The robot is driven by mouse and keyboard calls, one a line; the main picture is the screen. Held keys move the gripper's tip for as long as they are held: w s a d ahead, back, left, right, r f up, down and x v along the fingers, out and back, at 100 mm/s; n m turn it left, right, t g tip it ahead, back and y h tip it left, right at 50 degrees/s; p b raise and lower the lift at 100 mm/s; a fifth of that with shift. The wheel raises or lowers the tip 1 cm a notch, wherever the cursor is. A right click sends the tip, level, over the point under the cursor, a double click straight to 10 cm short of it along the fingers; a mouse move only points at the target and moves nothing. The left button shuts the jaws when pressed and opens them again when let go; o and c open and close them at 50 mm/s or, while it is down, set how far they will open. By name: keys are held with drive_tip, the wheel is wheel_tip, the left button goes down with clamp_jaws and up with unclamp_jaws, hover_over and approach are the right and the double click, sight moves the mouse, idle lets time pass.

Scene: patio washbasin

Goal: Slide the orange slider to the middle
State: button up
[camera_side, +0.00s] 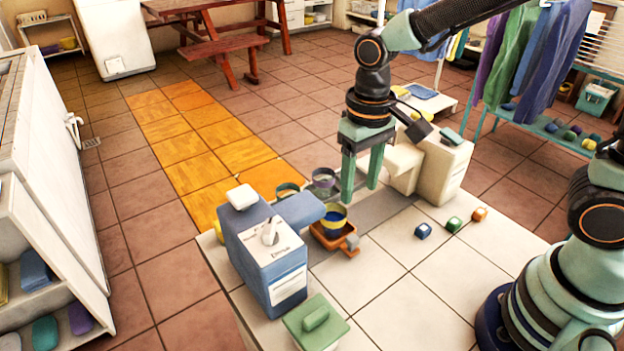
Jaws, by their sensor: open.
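No slider on a visible track can be made out with certainty. One orange thing is a small tray-like piece with a knob or handle (350,245), on the tiled counter under a blue and yellow cup (334,219). The other is a small orange block (480,214) at the counter's right, beside a green block (453,224) and a blue block (423,230). I cannot tell which is the slider. My gripper (360,194) is open and empty, pointing down, just right of and behind the cup in the picture. It is left of the small blocks.
A blue and white dispenser-like machine (268,258) stands left of the tray. A green-lidded box (316,323) is at the front. A cream machine (440,165) stands behind, right of my gripper. More cups (324,182) are behind the tray. The front-right counter (410,285) is clear.

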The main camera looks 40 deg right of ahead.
sight(353, 238)
wheel_tip(353, 238, down, 12)
drive_tip(key=shift+a+f, duration=0.1)
drive_tip(key=shift+f, duration=0.05)
idle(0.5)
clamp_jaws()
idle(1.3)
